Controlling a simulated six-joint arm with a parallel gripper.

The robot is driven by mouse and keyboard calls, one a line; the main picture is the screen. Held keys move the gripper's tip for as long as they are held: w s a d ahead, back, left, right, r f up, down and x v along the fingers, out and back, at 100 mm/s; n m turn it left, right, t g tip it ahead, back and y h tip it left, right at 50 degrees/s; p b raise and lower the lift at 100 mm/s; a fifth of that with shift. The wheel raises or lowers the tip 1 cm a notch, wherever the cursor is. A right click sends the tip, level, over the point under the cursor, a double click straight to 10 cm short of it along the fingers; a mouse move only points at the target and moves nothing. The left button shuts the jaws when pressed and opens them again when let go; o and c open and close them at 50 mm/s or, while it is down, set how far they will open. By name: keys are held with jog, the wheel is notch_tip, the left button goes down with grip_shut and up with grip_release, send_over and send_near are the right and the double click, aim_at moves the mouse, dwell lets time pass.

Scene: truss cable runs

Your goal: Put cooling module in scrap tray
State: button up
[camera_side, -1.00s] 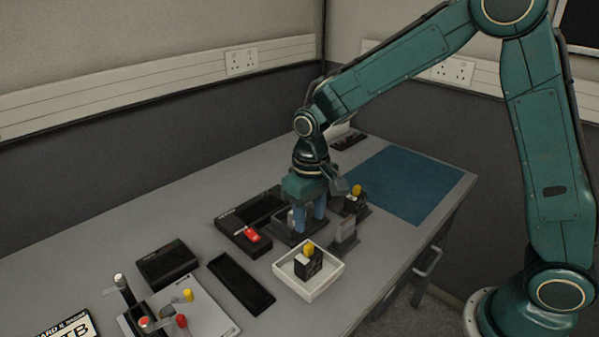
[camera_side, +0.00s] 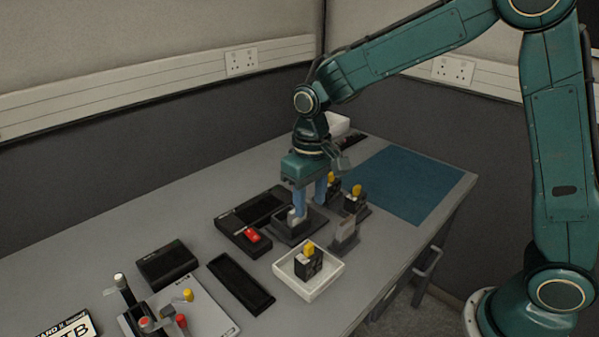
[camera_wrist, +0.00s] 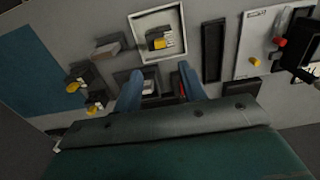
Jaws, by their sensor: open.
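My gripper (camera_side: 309,209) is open, pointing down over a dark square holder (camera_side: 290,236). A pale grey block (camera_side: 295,217) stands in this holder by the fingers; in the wrist view the block (camera_wrist: 149,88) shows between the two blue fingers (camera_wrist: 161,92), with a gap on each side. No label shows which part is the cooling module. A white tray (camera_side: 287,287), perhaps the scrap tray, lies in front; a black module with a yellow top (camera_side: 309,264) sits in it. The tray (camera_wrist: 182,42) is also in the wrist view.
A grey block on a stand (camera_side: 345,233) is right of the holder. Two black modules with yellow tops (camera_side: 355,201) stand behind it. A black device with a red part (camera_side: 252,235) is left. A black trough (camera_side: 240,283) lies beside the tray. The blue mat (camera_side: 405,185) is clear.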

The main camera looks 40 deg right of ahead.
jog(key=s+d+r+t, duration=0.3)
jog(key=s+d+r, duration=0.2)
jog(key=s+r, duration=0.5)
jog(key=s+d+r+t, duration=0.2)
jog(key=s+d, duration=0.1)
jog(key=s, duration=0.9)
jog(key=shift+s+t, duration=0.3)
jog(key=shift+s, duration=0.05)
